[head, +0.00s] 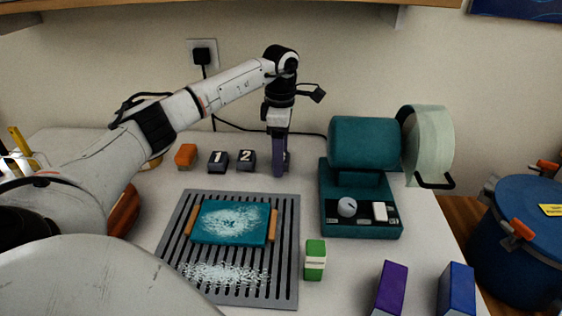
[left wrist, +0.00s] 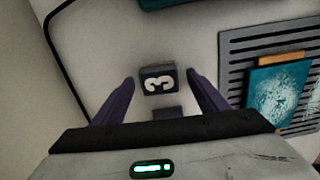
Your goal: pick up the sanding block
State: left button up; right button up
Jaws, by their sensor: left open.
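My left gripper (head: 280,170) points down at the back of the table. Its purple fingers are open and also show in the left wrist view (left wrist: 161,77). A dark block marked 3 (left wrist: 158,79) sits between and just beyond the fingertips, with no visible contact. The gripper hides it in the head view. Dark blocks marked 1 (head: 218,161) and 2 (head: 247,160) stand in a row left of the gripper. No block is labelled as the sanding block; I cannot tell by name which it is. My right gripper is not in view.
A slotted grey tray (head: 286,215) bears a teal board (head: 232,222) and white flecks. A teal machine (head: 365,145) stands right of the gripper. An orange block (head: 187,156) is left of the row. Green (head: 315,260), purple (head: 390,288) and blue (head: 456,290) blocks stand in front.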

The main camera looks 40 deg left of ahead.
pick_arm(q)
jog(key=c, duration=1.2)
jog(key=shift+o, duration=0.2)
jog(key=shift+r, duration=0.1)
jog(key=shift+d+r, duration=0.1)
jog(key=shift+r, duration=0.35)
notch_tip(320, 180, up, 6)
jog(key=shift+s+d+r+b, duration=0.1)
jog(key=shift+s+b, duration=0.05)
jog(key=shift+b, duration=0.35)
jog(key=s+d+b, duration=0.1)
jog(key=s+d, duration=0.3)
jog(key=s, duration=0.1)
jog(key=s+d+b, duration=0.1)
jog(key=s+d, duration=0.3)
jog(key=s, duration=0.1)
jog(key=s+d+b, duration=0.1)
jog(key=s+d, duration=0.3)
jog(key=s, duration=0.1)
jog(key=shift+d, duration=0.25)
